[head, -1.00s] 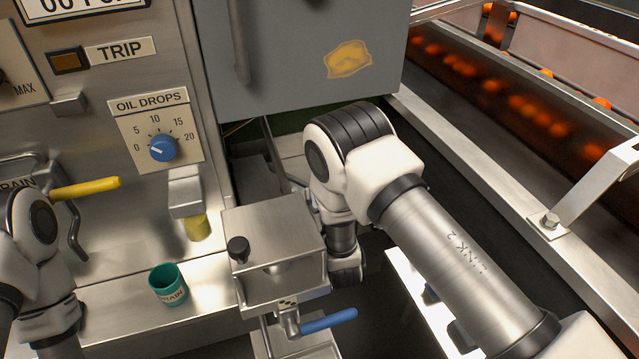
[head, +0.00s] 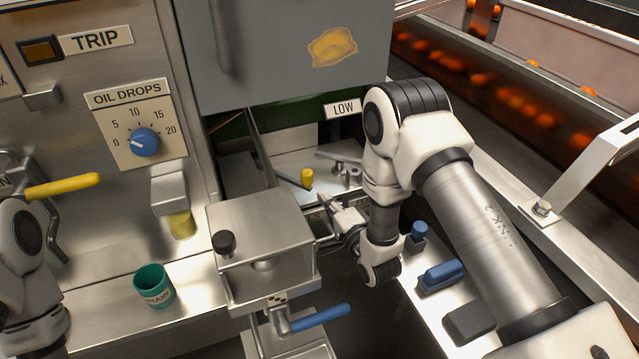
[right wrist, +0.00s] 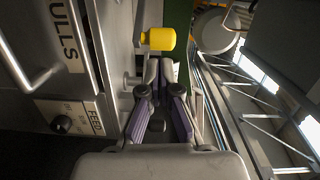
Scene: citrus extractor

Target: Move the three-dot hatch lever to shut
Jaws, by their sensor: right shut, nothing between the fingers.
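A yellow-knobbed lever (head: 307,177) stands on the machine behind the steel box, below the LOW label. Its yellow knob also shows in the right wrist view (right wrist: 158,38). My right gripper (head: 324,202) is shut and empty, its tips just short of the yellow knob. In the right wrist view its fingertips (right wrist: 159,68) meet below the knob; I cannot tell whether they touch the lever. A blue-handled lever (head: 320,318) sits under the steel box beside a small dotted plate (head: 277,300). The dots are too small to count. My left gripper is out of view.
The steel box (head: 262,230) with a black knob stands left of my right gripper. A green cup (head: 153,286) sits on the ledge. A grey cover (head: 285,60) hangs above. A yellow handle (head: 62,186) sticks out at left. Blue items (head: 440,276) lie at right.

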